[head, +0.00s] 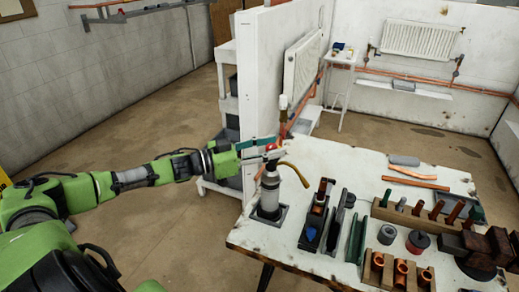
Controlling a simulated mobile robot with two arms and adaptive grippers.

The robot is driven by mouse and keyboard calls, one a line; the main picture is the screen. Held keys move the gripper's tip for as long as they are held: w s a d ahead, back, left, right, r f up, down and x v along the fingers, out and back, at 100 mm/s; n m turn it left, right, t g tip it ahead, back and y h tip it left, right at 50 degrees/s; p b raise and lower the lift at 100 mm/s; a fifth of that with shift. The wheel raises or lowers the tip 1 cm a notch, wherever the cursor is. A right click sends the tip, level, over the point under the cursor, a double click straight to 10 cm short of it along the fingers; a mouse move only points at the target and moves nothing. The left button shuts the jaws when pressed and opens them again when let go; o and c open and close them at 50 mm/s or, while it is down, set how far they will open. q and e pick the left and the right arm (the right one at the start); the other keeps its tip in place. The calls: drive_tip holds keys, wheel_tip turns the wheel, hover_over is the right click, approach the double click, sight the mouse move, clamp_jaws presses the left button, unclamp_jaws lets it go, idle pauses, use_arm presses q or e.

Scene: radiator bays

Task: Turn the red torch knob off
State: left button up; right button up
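The torch (269,190) is a grey cylinder standing upright in a dark square holder on the near left part of the white workbench (330,160). A curved brass tube (297,174) comes off its top to the right. The red torch knob (270,147) sits at the top and is partly hidden by my fingers. My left gripper (266,149) reaches in from the left at knob height. Its fingers are apart, one on the far side of the knob and one on the near side; whether they touch it is unclear.
Dark trays (313,225) with tools stand just right of the torch. A wooden rack (425,218) with copper pieces and a spool (417,241) are further right. A white partition (262,90) rises behind the bench. The floor at left is clear.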

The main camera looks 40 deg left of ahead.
use_arm(q)
drive_tip(key=v, duration=0.7)
idle(0.3)
idle(0.7)
